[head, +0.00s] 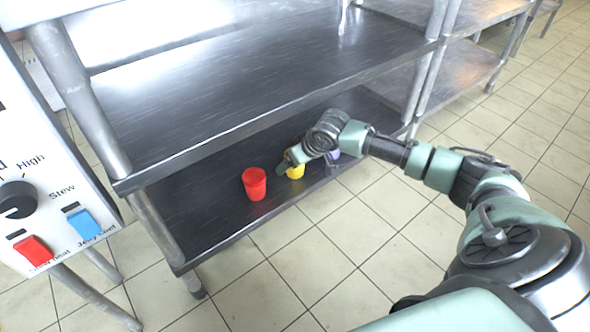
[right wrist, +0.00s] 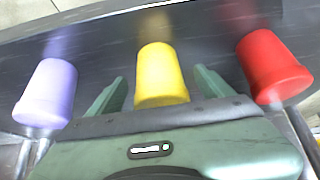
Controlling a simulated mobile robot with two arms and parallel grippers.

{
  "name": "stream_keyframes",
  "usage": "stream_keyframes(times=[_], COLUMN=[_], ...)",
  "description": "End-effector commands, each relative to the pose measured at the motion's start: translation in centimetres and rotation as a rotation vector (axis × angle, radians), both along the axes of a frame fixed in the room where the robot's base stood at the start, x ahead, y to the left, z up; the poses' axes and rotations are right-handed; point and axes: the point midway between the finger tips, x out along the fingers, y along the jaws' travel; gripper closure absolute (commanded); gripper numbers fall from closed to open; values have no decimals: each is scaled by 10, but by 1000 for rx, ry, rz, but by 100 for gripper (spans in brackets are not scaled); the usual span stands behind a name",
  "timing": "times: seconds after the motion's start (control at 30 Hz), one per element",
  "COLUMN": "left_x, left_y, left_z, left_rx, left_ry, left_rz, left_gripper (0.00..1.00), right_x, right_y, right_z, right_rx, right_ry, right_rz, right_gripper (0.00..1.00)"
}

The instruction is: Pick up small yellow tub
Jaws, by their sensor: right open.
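The small yellow tub (right wrist: 160,76) stands on the lower metal shelf, between a purple tub and a red tub. In the head view the yellow tub (head: 296,170) is partly hidden behind my right gripper (head: 287,163). In the right wrist view my right gripper (right wrist: 160,90) is open. One finger is on each side of the yellow tub, with a gap to the purple tub and to the red tub. I cannot tell whether either finger touches the yellow tub. My left gripper is in neither view.
The red tub (head: 255,184) stands left of the yellow tub, and the purple tub (head: 333,153) stands right of it, partly hidden by my arm. The upper shelf (head: 240,75) is empty and overhangs the lower shelf (head: 185,215). A control panel (head: 40,170) is at far left.

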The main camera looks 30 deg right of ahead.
Motion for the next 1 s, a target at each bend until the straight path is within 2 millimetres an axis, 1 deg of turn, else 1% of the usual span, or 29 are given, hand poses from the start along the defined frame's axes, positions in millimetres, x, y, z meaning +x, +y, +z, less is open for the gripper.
stream_keyframes(times=[0.03,0.3,0.37,0.4,0.47,0.5,0.57,0.6,0.87,1.0], left_x=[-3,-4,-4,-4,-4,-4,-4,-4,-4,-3], left_y=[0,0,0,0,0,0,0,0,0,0], left_z=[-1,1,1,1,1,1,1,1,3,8], left_rx=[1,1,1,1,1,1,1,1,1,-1], left_ry=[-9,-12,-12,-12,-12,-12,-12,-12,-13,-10], left_rz=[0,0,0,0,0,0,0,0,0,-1], left_gripper=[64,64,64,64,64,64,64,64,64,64], right_x=[2,2,2,2,2,2,2,2,2,2], right_y=[0,0,0,0,0,0,0,0,0,0], right_z=[-4,-3,-3,-3,-3,-3,-3,-2,0,7], right_rx=[0,0,0,0,0,0,0,0,0,0], right_ry=[0,1,1,1,0,0,0,-1,-1,-2], right_rz=[0,0,0,0,0,0,0,0,0,0], right_gripper=[19,19,36,47,63,74,91,92,92,92])
